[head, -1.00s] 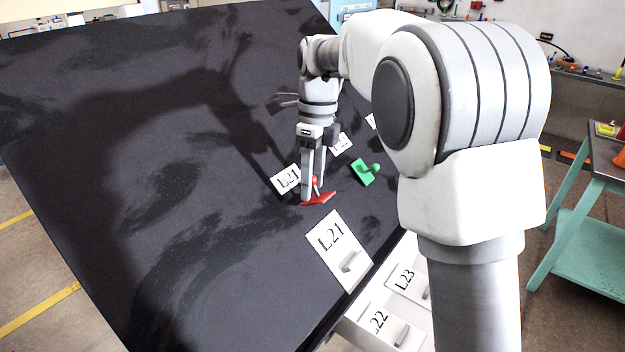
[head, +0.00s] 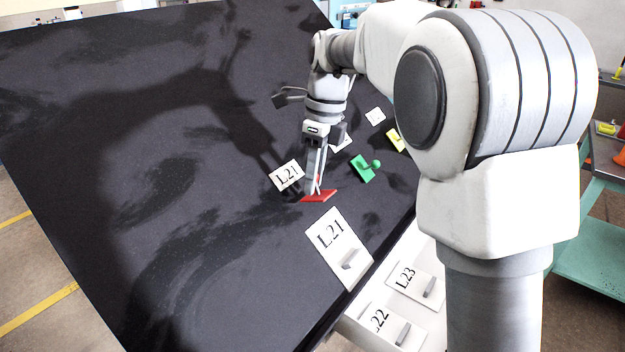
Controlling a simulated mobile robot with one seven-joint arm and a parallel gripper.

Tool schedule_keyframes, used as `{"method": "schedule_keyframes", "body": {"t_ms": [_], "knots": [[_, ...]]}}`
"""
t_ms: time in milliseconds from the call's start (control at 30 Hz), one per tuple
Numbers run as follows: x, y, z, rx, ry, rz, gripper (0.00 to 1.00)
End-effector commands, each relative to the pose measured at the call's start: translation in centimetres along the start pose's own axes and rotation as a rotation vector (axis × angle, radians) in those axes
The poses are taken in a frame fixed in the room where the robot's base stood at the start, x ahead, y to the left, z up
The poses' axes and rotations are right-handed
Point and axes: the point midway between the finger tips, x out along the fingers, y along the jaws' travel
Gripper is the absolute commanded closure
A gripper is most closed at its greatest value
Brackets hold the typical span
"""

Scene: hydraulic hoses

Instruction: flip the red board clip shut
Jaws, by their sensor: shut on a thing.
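The red board clip (head: 325,197) lies on the dark board, between a small white L21 label (head: 286,176) and a larger white L21 plate (head: 328,236). Only a sliver of red shows between the fingers, so the lever's angle is mostly hidden.
A green clip (head: 362,168) with a round knob stands to the right of the red one. A yellow clip (head: 395,139) is farther back. White plates marked L22 and L23 (head: 410,281) sit below the board's right edge. The board's left side is clear.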

Motion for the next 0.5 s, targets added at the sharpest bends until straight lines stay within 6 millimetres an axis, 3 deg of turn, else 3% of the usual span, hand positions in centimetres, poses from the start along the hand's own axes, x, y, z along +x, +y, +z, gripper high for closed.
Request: {"method": "schedule_keyframes", "body": {"t_ms": [500], "knots": [[2.0, 0.2, -2.4, -0.051, -0.434, -0.112, 1.0]]}}
